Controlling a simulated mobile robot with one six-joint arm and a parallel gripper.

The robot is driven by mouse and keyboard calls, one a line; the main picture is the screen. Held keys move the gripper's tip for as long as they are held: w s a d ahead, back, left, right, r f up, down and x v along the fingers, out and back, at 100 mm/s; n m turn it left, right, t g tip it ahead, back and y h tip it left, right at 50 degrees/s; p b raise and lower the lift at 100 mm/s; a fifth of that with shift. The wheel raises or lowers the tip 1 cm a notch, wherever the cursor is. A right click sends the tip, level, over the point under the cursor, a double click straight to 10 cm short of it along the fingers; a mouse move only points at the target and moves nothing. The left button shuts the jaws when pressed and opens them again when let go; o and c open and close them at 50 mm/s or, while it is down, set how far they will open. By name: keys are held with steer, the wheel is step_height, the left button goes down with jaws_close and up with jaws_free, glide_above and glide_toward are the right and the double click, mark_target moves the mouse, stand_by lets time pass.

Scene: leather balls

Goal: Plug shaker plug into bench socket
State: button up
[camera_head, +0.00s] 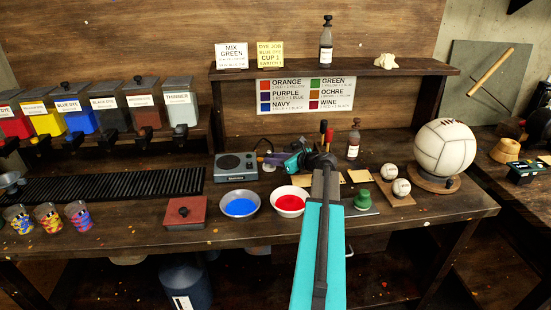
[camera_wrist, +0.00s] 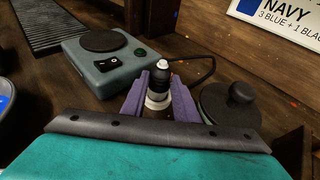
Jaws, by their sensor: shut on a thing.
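The plug (camera_wrist: 161,75) is black with a pale tip and white bands. It stands roughly upright between the purple fingers of my gripper (camera_wrist: 158,95), which is shut on it. A black cable (camera_wrist: 205,57) loops out behind the plug. The shaker (camera_wrist: 105,60), a grey-green box with a dark round plate and a green switch, lies just left of the plug. In the head view my gripper (camera_head: 272,158) is right beside the shaker (camera_head: 237,166); the plug is too small to make out there. I cannot make out the bench socket in either view.
A dark round piece with a knob (camera_wrist: 235,100) lies close right of my gripper. Bowls of blue dye (camera_head: 240,204) and red dye (camera_head: 289,202) stand in front. A dark bottle (camera_head: 353,143) stands right. The shelf (camera_head: 400,72) overhangs the bench's back.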

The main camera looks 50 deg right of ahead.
steer(key=shift+f, duration=0.45)
stand_by(0.8)
steer(key=o, duration=1.2)
steer(key=shift+c, duration=0.2)
steer(key=shift+s, duration=0.15)
steer(key=b+v, duration=0.1)
steer(key=v, duration=1.1)
steer(key=shift+s+b, duration=0.1)
steer(key=shift+b, duration=0.25)
steer(key=shift+s+r, duration=0.3)
steer(key=shift+s, duration=0.3)
